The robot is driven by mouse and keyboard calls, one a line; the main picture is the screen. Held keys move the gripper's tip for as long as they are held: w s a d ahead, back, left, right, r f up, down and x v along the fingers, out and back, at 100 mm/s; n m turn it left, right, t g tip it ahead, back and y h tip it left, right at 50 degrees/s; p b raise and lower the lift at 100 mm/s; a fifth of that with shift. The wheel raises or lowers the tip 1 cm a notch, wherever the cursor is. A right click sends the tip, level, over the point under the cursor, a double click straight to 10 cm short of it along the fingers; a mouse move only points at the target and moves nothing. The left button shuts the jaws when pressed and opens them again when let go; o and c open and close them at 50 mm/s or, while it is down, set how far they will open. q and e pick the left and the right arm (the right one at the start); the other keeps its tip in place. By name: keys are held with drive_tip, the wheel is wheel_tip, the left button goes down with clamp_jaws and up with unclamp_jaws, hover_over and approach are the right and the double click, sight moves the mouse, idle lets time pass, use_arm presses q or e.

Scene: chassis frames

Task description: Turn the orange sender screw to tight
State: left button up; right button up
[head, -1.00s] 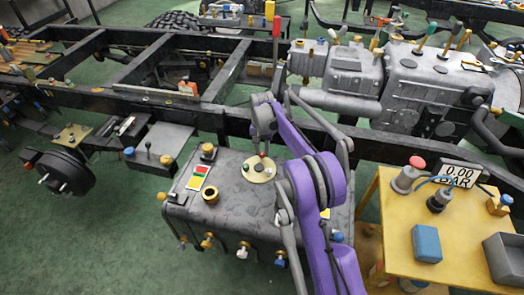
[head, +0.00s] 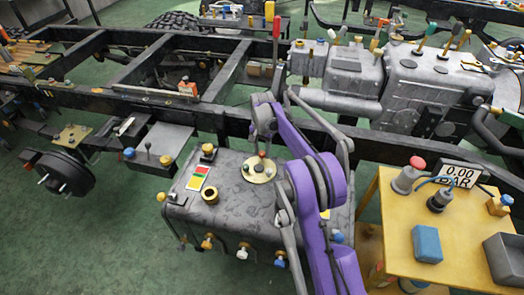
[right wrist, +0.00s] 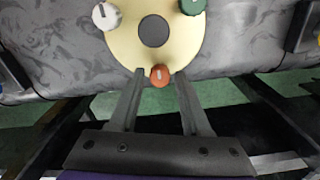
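The orange screw (right wrist: 160,75) sits at the near edge of the pale yellow round sender plate (right wrist: 125,40) in the right wrist view. My right gripper (right wrist: 160,72) is open, with one fingertip on each side of the screw and a visible gap to each. The screw has a small pale mark on its head. A white knob (right wrist: 106,16) and a green knob (right wrist: 192,6) sit farther up the plate, around a dark centre disc (right wrist: 154,31). In the head view the plate (head: 259,170) lies on top of the grey tank (head: 230,195). My left gripper is not in view.
A dark chassis rail (head: 100,97) runs behind the tank. A brass filler neck (head: 210,194) and a red-yellow-green label (head: 198,178) are on the tank, left of the plate. A yellow bench (head: 385,245) with a blue block (head: 427,244) stands at right.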

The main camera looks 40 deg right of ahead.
sight(262, 153)
drive_tip(key=shift+o, duration=0.8)
wheel_tip(262, 153, up, 11)
drive_tip(key=p, duration=0.2)
drive_tip(key=shift+f, duration=0.1)
